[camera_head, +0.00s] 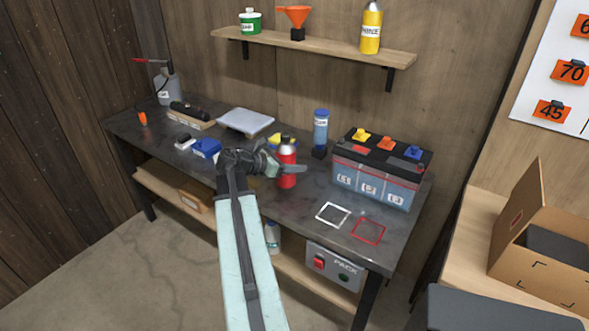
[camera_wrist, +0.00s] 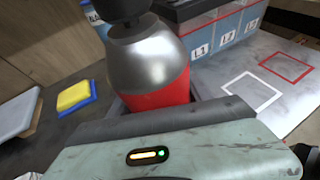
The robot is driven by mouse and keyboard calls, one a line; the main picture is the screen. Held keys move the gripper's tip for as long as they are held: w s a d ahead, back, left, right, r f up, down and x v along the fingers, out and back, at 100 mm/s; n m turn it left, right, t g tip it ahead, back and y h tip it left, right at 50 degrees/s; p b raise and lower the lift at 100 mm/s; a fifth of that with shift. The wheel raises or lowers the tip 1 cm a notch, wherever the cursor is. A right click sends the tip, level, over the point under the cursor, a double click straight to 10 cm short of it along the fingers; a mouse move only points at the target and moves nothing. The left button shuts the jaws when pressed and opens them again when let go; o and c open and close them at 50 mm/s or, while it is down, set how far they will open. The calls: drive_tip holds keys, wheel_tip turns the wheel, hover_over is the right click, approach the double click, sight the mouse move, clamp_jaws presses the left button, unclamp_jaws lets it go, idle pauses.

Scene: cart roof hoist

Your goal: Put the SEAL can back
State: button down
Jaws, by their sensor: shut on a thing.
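A red can (camera_head: 287,174) with a silver shoulder and a dark cap is upright at the middle of the workbench. No label shows on it, so I cannot read whether it says SEAL. My gripper (camera_head: 280,167) is shut around its body from the left. In the wrist view the red can (camera_wrist: 150,62) fills the space just beyond my gripper's palm, and its lower part is hidden. I cannot tell whether its base touches the bench. A white square outline (camera_head: 333,214) and a red square outline (camera_head: 368,230) on the bench are both empty.
A battery (camera_head: 375,172) with coloured caps stands right of the can. A blue can (camera_head: 320,127) stands behind. A blue and yellow block (camera_wrist: 77,96) and a pale tray (camera_head: 246,121) lie left. A shelf (camera_head: 310,45) above holds a yellow bottle, orange funnel and green tub.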

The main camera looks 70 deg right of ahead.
drive_tip(key=f+b, duration=0.2)
drive_tip(key=d+f+b, duration=0.1)
drive_tip(key=f+b, duration=0.1)
drive_tip(key=shift+s+d, duration=0.1)
drive_tip(key=shift+s, duration=0.15)
drive_tip(key=shift+w+r, duration=0.2)
drive_tip(key=shift+f, duration=0.15)
drive_tip(key=shift+c, duration=2.3)
unclamp_jaws()
drive_tip(key=shift+r+p, duration=0.2)
drive_tip(key=shift+p, duration=0.1)
drive_tip(key=p+v, duration=0.4)
drive_tip(key=v, duration=0.8)
